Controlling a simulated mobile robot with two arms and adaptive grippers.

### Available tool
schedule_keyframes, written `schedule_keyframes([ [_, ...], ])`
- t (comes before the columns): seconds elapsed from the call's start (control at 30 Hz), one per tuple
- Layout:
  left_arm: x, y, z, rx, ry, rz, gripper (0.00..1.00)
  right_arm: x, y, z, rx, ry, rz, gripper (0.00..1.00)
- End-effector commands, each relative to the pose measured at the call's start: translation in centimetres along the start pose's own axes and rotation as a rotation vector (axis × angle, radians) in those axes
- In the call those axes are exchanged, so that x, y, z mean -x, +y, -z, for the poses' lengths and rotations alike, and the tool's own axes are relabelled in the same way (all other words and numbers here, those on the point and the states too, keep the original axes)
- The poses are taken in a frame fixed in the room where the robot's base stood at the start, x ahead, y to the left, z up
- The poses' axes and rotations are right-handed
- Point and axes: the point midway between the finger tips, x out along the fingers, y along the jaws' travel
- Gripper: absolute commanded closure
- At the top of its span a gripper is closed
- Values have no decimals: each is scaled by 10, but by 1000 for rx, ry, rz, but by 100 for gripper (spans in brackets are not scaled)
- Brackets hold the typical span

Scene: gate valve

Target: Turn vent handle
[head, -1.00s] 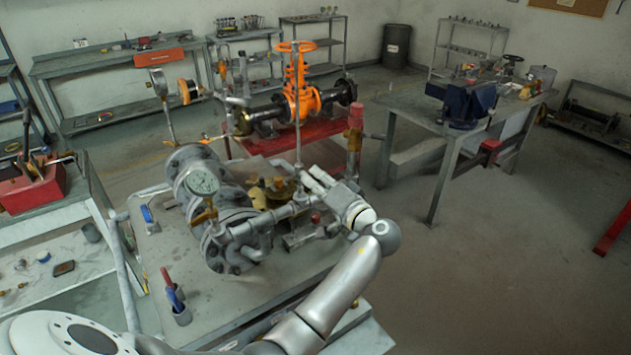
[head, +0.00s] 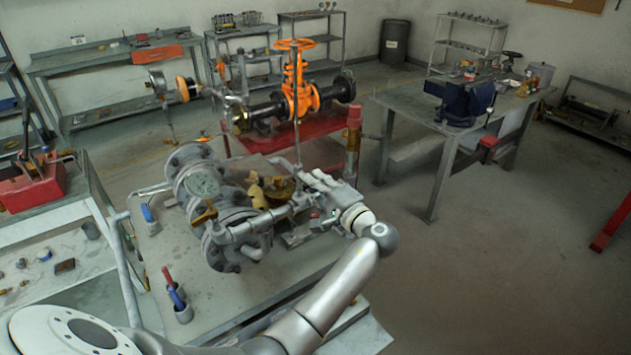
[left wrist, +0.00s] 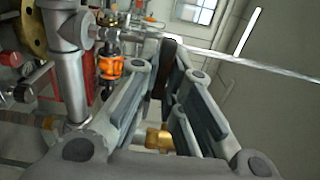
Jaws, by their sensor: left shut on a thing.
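The vent handle seems to be the dark brown bar (left wrist: 168,62) between my left gripper's fingertips in the left wrist view; it is hard to pick out in the head view. My left gripper (head: 314,178) reaches over the pipe assembly from the right and is shut on this bar. It fills the middle of the left wrist view (left wrist: 165,72). A brass part (left wrist: 158,138) shows between its finger links. My right gripper is not in view.
A thin vertical rod (head: 297,110) rises close to my left gripper. An orange gate valve (head: 298,95) sits on a red stand beyond.

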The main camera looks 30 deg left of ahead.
Motion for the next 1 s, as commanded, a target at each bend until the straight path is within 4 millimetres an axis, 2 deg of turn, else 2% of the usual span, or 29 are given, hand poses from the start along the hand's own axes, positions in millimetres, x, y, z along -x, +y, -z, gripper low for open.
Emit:
schedule_keyframes([
  [0.37, 0, 1, 0, -9, 1, -1, 100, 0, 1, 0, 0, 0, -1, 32],
  [0.4, 0, 1, 0, -9, 1, -1, 87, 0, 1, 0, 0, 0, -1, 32],
  [0.57, 0, 1, 0, -7, 1, -1, 69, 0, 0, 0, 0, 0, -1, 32],
  [0.87, 2, 0, 0, -5, 1, -1, 69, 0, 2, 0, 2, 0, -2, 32],
  [1.0, 16, 1, 1, -4, 3, -3, 69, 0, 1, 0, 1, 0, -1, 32],
])
